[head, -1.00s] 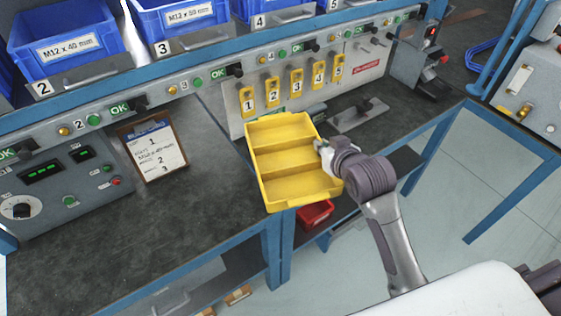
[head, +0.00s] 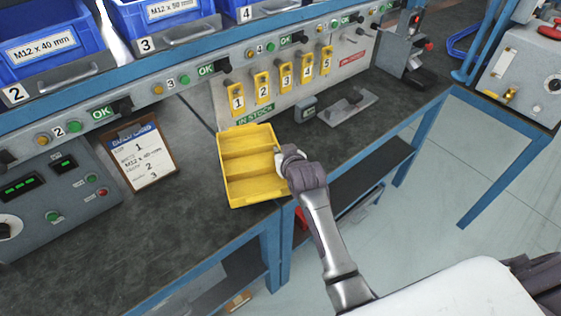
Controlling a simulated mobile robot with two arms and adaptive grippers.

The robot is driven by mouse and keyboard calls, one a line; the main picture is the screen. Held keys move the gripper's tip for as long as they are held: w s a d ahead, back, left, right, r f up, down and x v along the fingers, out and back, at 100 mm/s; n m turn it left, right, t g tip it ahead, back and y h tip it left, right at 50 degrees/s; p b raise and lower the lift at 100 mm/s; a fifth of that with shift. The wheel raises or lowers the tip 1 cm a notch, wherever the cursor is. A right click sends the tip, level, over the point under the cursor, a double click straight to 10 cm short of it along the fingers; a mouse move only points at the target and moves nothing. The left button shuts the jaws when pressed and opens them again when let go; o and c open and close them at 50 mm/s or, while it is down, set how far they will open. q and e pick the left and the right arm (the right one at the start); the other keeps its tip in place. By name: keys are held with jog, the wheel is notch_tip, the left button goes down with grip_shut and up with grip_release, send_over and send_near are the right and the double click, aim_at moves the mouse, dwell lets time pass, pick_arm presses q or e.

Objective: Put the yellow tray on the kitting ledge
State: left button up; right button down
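The yellow tray (head: 250,150), with several compartments, is over the front part of the dark bench top, level or nearly so. I cannot tell whether its underside touches the bench. My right gripper (head: 280,160) is at the tray's right rim and appears shut on it; the fingertips are partly hidden by the wrist. No separate kitting ledge is clearly marked in view; the dark bench top (head: 190,215) lies under and around the tray. My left gripper is not in view.
A clipboard (head: 144,158) lies left of the tray, beside a control box (head: 50,200). Yellow numbered tags (head: 284,83) hang on the panel behind. A small grey device (head: 306,110) and a metal plate (head: 345,108) are to the right. Blue bins (head: 165,20) line the back.

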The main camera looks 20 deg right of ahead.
jog(key=shift+f, duration=2)
jog(key=shift+f, duration=0.1)
jog(key=c, duration=1.3)
grip_release()
jog(key=v, duration=1.2)
jog(key=shift+p, duration=0.35)
